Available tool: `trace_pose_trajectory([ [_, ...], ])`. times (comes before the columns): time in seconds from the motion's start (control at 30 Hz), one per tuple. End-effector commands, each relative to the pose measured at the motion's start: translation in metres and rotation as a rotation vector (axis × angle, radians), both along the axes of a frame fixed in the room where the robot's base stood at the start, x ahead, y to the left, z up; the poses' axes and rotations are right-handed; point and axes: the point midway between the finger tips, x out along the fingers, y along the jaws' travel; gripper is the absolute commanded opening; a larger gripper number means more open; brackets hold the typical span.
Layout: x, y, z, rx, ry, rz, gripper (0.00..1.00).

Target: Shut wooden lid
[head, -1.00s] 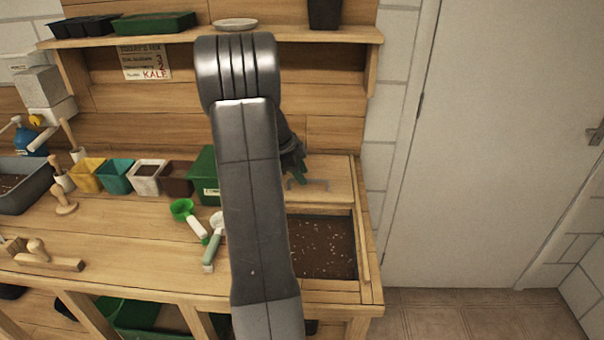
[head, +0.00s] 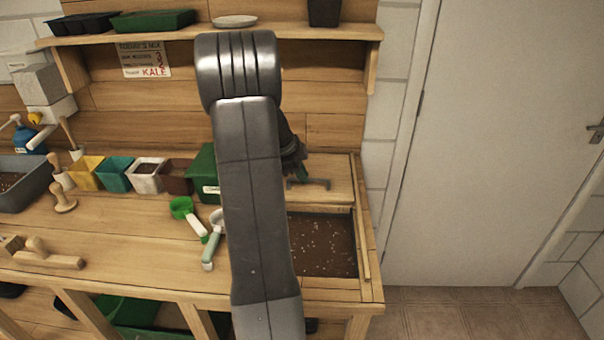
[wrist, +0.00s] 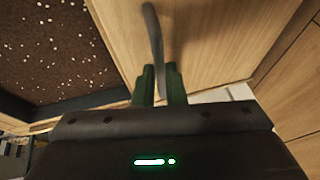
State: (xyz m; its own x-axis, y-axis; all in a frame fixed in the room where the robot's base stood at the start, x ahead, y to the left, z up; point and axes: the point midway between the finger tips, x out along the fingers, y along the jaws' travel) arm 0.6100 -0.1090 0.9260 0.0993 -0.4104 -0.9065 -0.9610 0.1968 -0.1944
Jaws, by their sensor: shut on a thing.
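The wooden lid (head: 325,172) lies at the back of the soil bin (head: 322,247), set into the right end of the bench. The bin's front part is uncovered and shows brown soil with white specks. A grey bar handle (head: 318,184) stands on the lid. My gripper (head: 297,178) is at the handle's left end, partly hidden behind my arm. In the wrist view, the green fingers of my gripper (wrist: 160,75) are shut on the grey handle (wrist: 153,35), with the lid's wood (wrist: 210,45) beyond and the soil (wrist: 50,45) at upper left.
A green scoop (head: 185,212) and a pale-handled scoop (head: 211,250) lie left of the bin. Several small pots, with a white one (head: 146,174) among them, line the back. A wooden rail (head: 362,235) edges the bin's right side. A shelf (head: 330,34) hangs above.

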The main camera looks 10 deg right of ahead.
Motion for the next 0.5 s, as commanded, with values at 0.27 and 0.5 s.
trace_pose_trajectory([
  [0.27,-0.046,0.01,-0.007,0.0,-0.003,0.001,0.0],
  [0.5,-0.108,0.022,-0.007,0.0,-0.004,0.003,0.0],
])
